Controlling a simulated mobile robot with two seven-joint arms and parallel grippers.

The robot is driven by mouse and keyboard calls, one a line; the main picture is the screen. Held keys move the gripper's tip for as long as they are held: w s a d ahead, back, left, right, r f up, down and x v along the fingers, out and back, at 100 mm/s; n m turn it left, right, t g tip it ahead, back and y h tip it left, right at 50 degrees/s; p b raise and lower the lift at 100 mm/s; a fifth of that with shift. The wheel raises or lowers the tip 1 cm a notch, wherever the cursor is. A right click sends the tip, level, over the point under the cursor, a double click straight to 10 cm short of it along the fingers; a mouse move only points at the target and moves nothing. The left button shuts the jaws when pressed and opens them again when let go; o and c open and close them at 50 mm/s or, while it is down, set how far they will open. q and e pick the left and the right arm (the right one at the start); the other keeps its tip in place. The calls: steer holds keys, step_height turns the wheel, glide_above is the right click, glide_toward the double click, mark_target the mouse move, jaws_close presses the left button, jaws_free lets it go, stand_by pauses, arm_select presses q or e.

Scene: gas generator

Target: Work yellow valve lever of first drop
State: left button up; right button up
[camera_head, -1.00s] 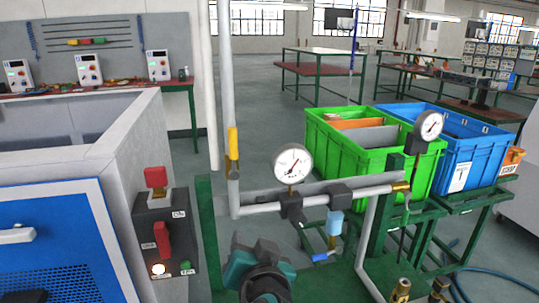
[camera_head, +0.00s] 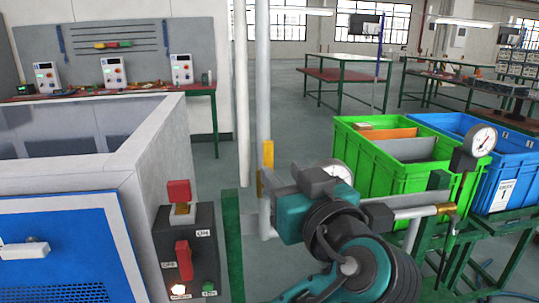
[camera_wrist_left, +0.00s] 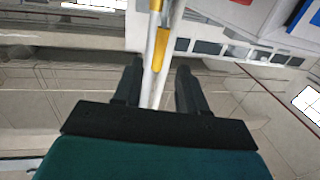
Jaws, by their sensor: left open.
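The yellow valve lever (camera_head: 267,155) hangs upright along the white vertical pipe (camera_head: 262,80), left of the pressure gauge. In the left wrist view the yellow lever (camera_wrist_left: 161,48) and the white pipe (camera_wrist_left: 150,85) show between and just beyond the fingertips. My left gripper (camera_head: 284,188) is at the pipe, slightly below and right of the lever; its fingers are apart in the left wrist view (camera_wrist_left: 158,68). I see no grip on the lever. My teal wrist hides the lower pipework and part of the gauge (camera_head: 337,170). My right gripper is out of view.
A second gauge (camera_head: 480,139) stands at the right. Green (camera_head: 400,180) and blue (camera_head: 515,190) crates stand behind the pipes. A dark box with red switches (camera_head: 185,250) and a grey-walled machine (camera_head: 130,165) are at the left.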

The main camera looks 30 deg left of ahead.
mark_target(270, 161)
arm_select(q)
steer(key=x, duration=0.7)
steer(key=shift+w+a+p, duration=0.25)
steer(key=shift+p, duration=0.1)
steer(key=shift+c, duration=0.3)
jaws_close()
